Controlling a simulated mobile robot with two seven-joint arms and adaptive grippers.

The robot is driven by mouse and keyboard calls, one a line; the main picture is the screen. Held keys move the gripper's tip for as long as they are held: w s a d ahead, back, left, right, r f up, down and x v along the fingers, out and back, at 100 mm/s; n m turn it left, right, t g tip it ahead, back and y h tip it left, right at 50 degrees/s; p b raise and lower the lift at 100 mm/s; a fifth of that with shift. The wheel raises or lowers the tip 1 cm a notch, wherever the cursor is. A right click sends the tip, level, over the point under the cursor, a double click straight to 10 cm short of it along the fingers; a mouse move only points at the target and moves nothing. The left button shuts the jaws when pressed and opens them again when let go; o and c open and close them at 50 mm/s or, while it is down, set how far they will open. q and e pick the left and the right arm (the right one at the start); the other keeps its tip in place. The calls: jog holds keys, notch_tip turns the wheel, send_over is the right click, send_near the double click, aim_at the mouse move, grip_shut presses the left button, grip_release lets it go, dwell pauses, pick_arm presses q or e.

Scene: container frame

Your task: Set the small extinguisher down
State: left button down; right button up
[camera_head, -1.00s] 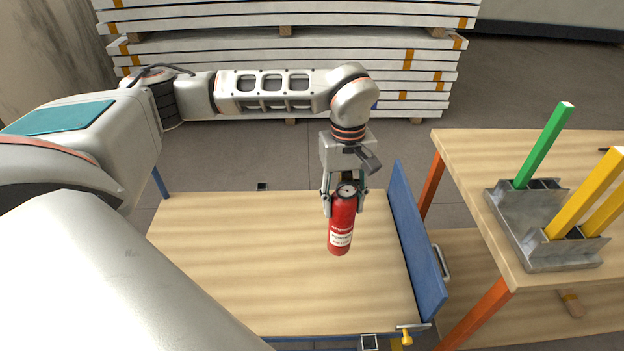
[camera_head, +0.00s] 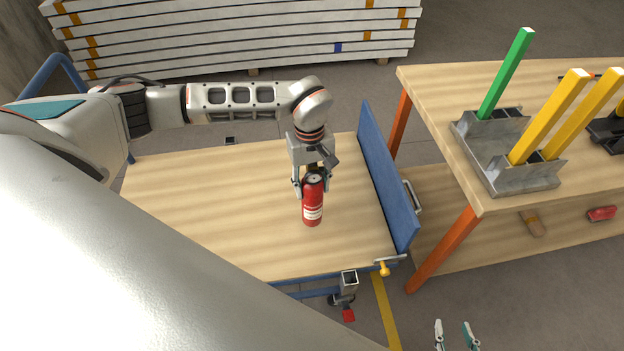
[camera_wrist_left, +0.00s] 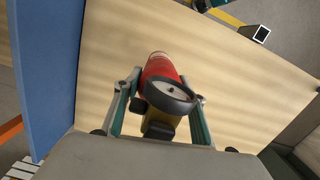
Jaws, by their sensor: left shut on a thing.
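The small red extinguisher (camera_head: 313,212) has a white label and a round gauge on top. It is upright over the wooden top of the blue-framed cart (camera_head: 205,215), near the blue end panel. My left gripper (camera_head: 312,184) is shut on its upper part from above. In the left wrist view the extinguisher (camera_wrist_left: 160,68) is between the two fingers, with its gauge facing the camera. Whether its base touches the wood I cannot tell. My right gripper (camera_head: 455,336) shows only its two fingertips at the bottom edge, apart and empty.
The blue panel (camera_head: 385,180) stands upright to the right of the extinguisher. Beyond it is a workbench (camera_head: 430,90) with a metal holder (camera_head: 480,150) carrying green and yellow bars. The cart's wood left of the extinguisher is clear. Stacked white beams (camera_head: 230,40) lie behind.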

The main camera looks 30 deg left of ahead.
pick_arm(q)
jog(key=shift+f, duration=1.85)
jog(key=c, duration=1.2)
grip_release()
jog(key=shift+f, duration=0.2)
jog(key=shift+c, duration=0.2)
